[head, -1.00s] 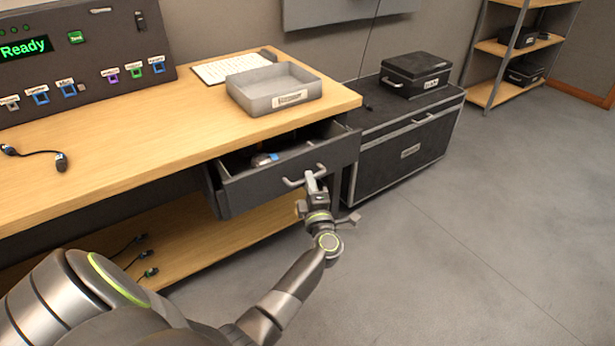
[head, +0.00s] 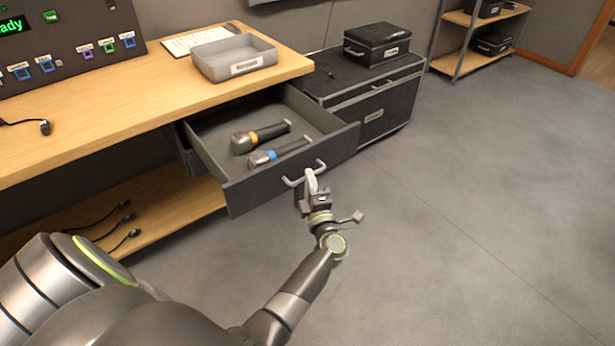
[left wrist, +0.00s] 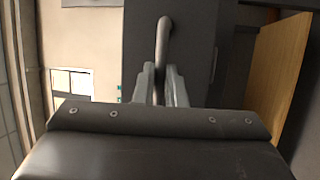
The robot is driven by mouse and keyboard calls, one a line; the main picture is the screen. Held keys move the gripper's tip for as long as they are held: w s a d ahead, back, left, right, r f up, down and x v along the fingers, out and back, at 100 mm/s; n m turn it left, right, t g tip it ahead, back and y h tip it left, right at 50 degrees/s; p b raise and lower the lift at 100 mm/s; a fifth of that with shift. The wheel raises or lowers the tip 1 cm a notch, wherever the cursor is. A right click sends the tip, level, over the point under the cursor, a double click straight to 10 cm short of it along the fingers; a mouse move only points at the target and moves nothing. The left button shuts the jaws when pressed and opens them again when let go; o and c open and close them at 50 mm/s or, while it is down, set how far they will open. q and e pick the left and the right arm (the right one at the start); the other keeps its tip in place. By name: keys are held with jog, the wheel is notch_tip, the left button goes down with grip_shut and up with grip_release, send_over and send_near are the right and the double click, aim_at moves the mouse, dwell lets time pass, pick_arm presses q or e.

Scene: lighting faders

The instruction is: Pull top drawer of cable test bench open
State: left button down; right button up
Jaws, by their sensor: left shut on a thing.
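The dark grey top drawer (head: 240,185) of the bench stands well open in the head view. Inside it lie two dark handheld tools, one with an orange band (head: 258,137) and one with a blue band (head: 277,152). My left gripper (head: 312,182) is shut on the drawer's light metal handle (head: 293,182) at the front. In the left wrist view the handle (left wrist: 163,42) runs between the two fingers (left wrist: 161,85), with the dark drawer front behind it. My right gripper is not in view.
The wooden bench top (head: 110,115) carries a grey tray (head: 233,58), a paper sheet and a test panel (head: 70,40). A lower shelf (head: 150,215) holds several cables. A dark case (head: 377,45) sits on a chest (head: 375,100) at right. The floor in front is clear.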

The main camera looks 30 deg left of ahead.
pick_arm(q)
jog(key=shift+s+d, duration=0.2)
jog(key=shift+d, duration=0.2)
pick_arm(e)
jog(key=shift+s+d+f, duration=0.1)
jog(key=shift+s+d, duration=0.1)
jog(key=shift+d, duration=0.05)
pick_arm(q)
jog(key=c, duration=1.5)
grip_release()
